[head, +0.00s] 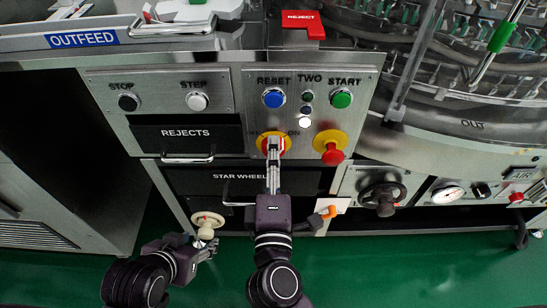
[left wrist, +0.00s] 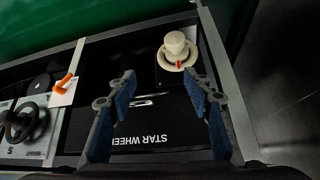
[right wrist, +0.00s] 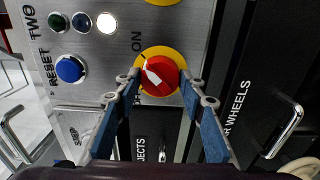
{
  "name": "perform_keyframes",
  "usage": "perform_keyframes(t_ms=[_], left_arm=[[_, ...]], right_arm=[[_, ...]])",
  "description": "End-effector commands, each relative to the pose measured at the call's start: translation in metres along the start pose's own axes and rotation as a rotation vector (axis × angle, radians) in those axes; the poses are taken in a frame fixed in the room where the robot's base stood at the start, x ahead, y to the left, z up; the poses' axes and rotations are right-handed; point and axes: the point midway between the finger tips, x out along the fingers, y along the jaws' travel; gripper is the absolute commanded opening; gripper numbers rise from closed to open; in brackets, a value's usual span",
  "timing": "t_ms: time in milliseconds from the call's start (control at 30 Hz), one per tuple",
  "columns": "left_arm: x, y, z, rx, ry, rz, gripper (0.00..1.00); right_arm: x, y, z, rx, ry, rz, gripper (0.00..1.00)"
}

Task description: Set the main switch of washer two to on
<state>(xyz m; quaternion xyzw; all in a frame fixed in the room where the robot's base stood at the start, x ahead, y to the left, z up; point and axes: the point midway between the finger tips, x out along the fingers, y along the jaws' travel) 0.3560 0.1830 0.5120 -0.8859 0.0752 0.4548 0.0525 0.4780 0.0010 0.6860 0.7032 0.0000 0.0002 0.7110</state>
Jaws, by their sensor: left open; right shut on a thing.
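The main switch is a red rotary knob (right wrist: 160,76) on a yellow round plate (right wrist: 177,54), on the panel marked TWO. In the right wrist view its white pointer slants up and left, toward the ON lettering. My right gripper (right wrist: 156,84) is shut on the red knob, a finger on either side. In the head view this gripper (head: 273,146) covers much of the switch (head: 262,143). My left gripper (head: 211,248) is open and empty, low at the left, near a cream knob (head: 207,221). It also shows in the left wrist view (left wrist: 160,84).
A red mushroom button (head: 331,155) on yellow sits right of the switch. Blue RESET (head: 274,98) and green START (head: 341,98) buttons are above it. A black handwheel (head: 384,195) and an orange-handled valve (head: 328,212) are lower right. Drawer handles (head: 188,159) protrude at the left.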

Motion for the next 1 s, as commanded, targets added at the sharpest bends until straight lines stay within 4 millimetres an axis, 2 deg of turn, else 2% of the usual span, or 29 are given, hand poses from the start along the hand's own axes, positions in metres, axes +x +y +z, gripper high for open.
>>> perform_keyframes(t_ms=[200,567,600,733,1000], left_arm=[[0.0021,0.0014,-0.0122,0.001,0.049,0.003,0.46],[0.0019,0.0016,-0.0132,0.001,0.053,0.003,0.46],[0.0019,0.0016,-0.0132,0.001,0.053,0.003,0.46],[0.0019,0.0017,-0.0132,0.001,0.053,0.003,0.46],[0.002,0.0013,-0.0128,0.001,0.051,0.002,0.46]], right_arm=[[-0.0002,-0.0013,0.0002,0.026,-0.001,-0.003,0.13],[-0.0002,-0.0012,0.0002,0.029,-0.001,-0.003,0.13],[-0.0002,-0.0011,0.0002,0.029,-0.001,-0.003,0.41],[-0.0001,-0.0009,0.0002,0.027,-0.001,-0.002,0.55],[-0.0004,-0.0005,0.0001,0.026,0.0,-0.001,0.55]])
